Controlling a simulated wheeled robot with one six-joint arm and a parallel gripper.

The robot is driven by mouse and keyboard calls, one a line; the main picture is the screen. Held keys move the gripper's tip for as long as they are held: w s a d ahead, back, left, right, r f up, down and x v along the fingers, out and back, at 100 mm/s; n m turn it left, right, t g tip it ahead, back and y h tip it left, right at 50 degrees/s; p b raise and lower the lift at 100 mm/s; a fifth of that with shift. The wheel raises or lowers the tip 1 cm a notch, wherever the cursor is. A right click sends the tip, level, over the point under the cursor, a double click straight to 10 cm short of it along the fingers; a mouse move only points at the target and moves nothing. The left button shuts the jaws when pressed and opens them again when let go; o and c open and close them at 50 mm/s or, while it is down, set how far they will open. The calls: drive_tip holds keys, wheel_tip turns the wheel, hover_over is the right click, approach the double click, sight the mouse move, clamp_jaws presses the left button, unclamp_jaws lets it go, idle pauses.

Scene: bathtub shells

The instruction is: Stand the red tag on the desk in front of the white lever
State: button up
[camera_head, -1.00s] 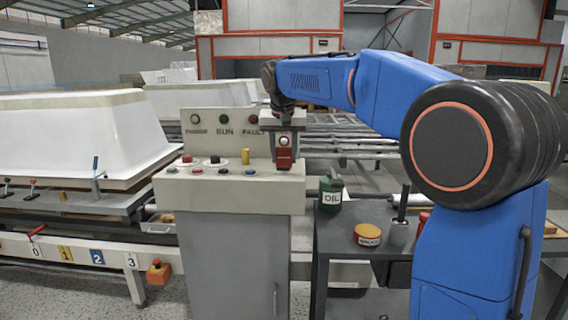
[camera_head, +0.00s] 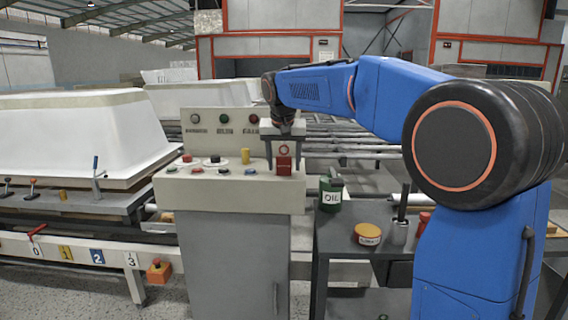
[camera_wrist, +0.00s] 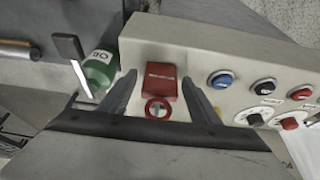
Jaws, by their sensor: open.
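The red tag (camera_head: 284,165), a block with a ring at its top, stands upright on the beige control desk (camera_head: 240,190), near its right end. My gripper (camera_head: 284,156) is above it, open, with one finger to each side. In the wrist view the tag (camera_wrist: 161,82) shows between the spread fingers of my gripper (camera_wrist: 157,88), with gaps on both sides. Its ring is nearer the camera. I cannot make out a white lever for certain in either view.
The desk holds several coloured buttons, dials and a yellow knob (camera_head: 245,156). A green oil can (camera_head: 330,195) and a yellow-red tin (camera_head: 367,234) stand on the dark cart at right. Handled clamps, one blue (camera_head: 96,164), stand on the bench at left.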

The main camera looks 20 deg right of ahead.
drive_tip(key=v, duration=1.2)
drive_tip(key=s+d+f+n, duration=0.1)
drive_tip(key=s+d+f, duration=0.3)
drive_tip(key=s+f, duration=1.2)
drive_tip(key=s+d+f+n+y, duration=0.1)
drive_tip(key=s+d+f, duration=0.3)
drive_tip(key=s+f, duration=1.1)
drive_tip(key=s+n, duration=0.1)
drive_tip(key=s, duration=0.7)
drive_tip(key=shift+d+f+n+t, duration=0.2)
drive_tip(key=shift+f+n+t, duration=0.1)
drive_tip(key=shift+f, duration=0.05)
